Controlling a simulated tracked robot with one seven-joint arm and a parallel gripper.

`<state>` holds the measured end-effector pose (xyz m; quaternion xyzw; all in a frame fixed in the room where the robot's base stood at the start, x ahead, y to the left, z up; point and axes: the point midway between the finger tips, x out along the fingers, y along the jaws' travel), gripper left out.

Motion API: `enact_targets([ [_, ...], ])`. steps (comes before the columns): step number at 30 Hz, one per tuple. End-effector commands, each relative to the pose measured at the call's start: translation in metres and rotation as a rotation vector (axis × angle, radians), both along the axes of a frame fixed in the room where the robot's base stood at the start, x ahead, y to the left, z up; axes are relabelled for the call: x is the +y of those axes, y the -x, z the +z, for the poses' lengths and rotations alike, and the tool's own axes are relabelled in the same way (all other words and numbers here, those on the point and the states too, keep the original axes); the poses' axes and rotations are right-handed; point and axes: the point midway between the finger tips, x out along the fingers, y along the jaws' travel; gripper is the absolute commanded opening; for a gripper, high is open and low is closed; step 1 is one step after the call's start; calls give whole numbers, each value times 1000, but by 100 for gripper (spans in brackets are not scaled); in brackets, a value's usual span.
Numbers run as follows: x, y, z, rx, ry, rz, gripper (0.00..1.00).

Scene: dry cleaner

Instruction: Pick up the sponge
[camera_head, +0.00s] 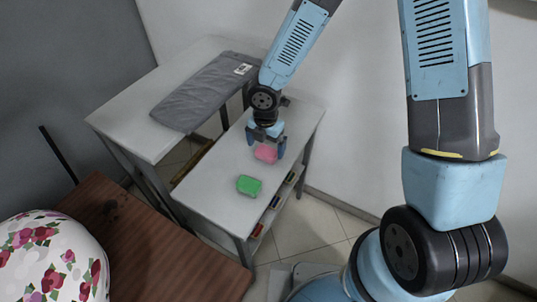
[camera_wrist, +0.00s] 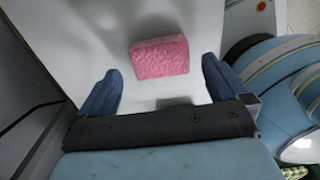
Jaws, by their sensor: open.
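A pink sponge (camera_head: 266,153) lies on the white table (camera_head: 215,190) in the head view, right under my gripper (camera_head: 266,145). In the wrist view the pink sponge (camera_wrist: 159,57) lies flat, ahead of and between the two blue fingertips of my gripper (camera_wrist: 160,78). The fingers are spread wide with a gap on each side of the sponge, and nothing is held. A green sponge-like block (camera_head: 249,185) lies on the same table, nearer the front. In the wrist view a faint green patch shows at the gripper's dark crossbar, mostly hidden.
A second white table (camera_head: 130,125) at the back left bears a folded grey garment (camera_head: 205,92). A brown wooden surface (camera_head: 150,245) and a floral-covered rounded thing (camera_head: 50,262) are at the lower left. A shelf with small items (camera_head: 265,215) is under the white table. A wall stands behind.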

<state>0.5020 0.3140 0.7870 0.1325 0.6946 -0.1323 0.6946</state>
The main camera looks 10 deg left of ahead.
Motion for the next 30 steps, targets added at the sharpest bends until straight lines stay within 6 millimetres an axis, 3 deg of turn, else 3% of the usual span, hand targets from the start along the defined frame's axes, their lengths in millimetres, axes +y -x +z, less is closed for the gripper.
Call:
enact_targets([
  [7,-2,-1,-29,1,1,0,100],
  [18,-2,-1,-35,-1,-1,0,100],
  [30,-2,-1,-35,-1,-1,0,62],
])
